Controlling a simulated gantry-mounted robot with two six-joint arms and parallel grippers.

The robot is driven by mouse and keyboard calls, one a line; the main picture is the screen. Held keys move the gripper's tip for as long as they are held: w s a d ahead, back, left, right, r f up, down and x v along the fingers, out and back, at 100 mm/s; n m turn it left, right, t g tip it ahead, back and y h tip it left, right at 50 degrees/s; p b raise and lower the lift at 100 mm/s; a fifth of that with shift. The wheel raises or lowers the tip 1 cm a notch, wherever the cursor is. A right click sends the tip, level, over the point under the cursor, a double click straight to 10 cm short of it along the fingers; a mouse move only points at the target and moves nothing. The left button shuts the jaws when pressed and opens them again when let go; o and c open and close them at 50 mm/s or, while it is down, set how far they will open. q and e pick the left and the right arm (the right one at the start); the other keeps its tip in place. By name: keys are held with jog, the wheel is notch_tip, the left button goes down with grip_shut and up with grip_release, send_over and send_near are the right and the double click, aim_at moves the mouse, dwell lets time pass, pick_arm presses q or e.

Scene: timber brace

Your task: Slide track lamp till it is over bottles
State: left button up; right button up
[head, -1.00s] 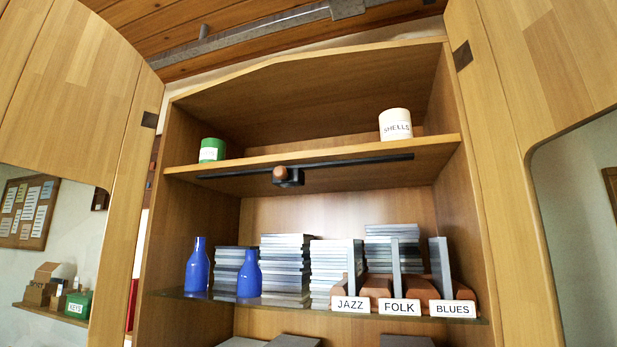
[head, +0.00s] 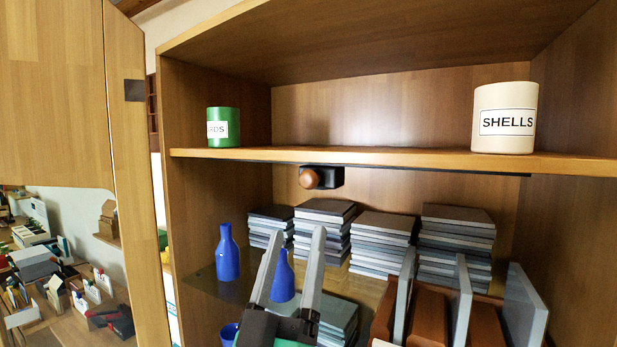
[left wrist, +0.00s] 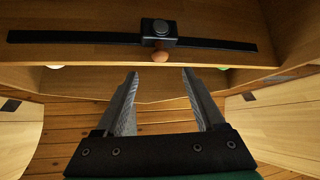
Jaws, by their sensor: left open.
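The track lamp (head: 330,178), a black block with a round orange-brown knob, hangs on a dark track (head: 450,170) under the upper shelf. In the left wrist view the lamp (left wrist: 160,42) sits near the middle of the track (left wrist: 80,39). Two blue bottles, a left one (head: 228,255) and a right one (head: 283,277), stand on the glass shelf below, left of the lamp in the head view. My left gripper (head: 297,240) is open and empty, fingers pointing up, below and apart from the lamp. My right gripper is not in view.
A green tin (head: 224,127) and a SHELLS jar (head: 504,118) stand on the upper shelf (head: 380,157). Several stacks of cases (head: 380,240) and upright grey dividers (head: 463,300) fill the glass shelf. An open cabinet door (head: 60,100) stands at left.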

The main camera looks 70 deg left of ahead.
aim_at(307, 188)
pick_arm(q)
jog(key=p+x, duration=0.3)
jog(key=x, duration=0.6)
jog(key=shift+a+r, duration=0.1)
jog(key=shift+r, duration=0.1)
jog(key=shift+w, duration=0.1)
grip_shut()
dwell(0.8)
